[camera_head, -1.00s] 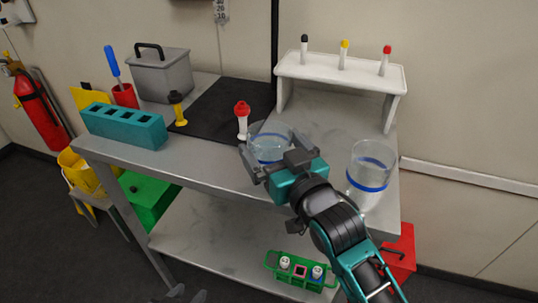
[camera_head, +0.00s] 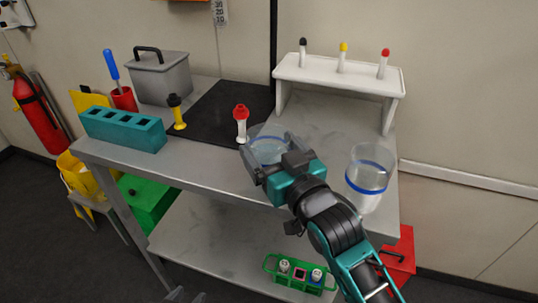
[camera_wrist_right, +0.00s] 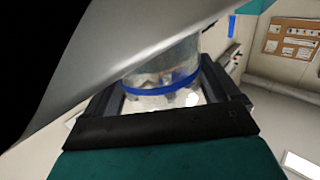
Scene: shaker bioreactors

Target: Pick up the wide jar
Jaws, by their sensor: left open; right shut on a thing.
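The wide jar (camera_head: 268,150) is clear, with a blue band, and sits at the front of the grey bench. My right gripper (camera_head: 266,147) is shut on it, one finger on each side. In the right wrist view the jar (camera_wrist_right: 160,85) shows between the fingers, its blue band close to the palm. I cannot tell whether its base touches the bench. A second clear jar (camera_head: 368,178) with a blue band stands on the bench to the right, apart from the gripper. My left gripper (camera_head: 184,294) barely shows at the bottom edge, apart from the jars.
A red-topped vial (camera_head: 241,124) stands just left of the held jar. A white rack (camera_head: 340,72) with capped tubes stands behind. A teal block (camera_head: 124,129), a grey lidded box (camera_head: 165,78) and a yellow-and-black item (camera_head: 177,112) are further left. A green carrier (camera_head: 300,274) sits on the lower shelf.

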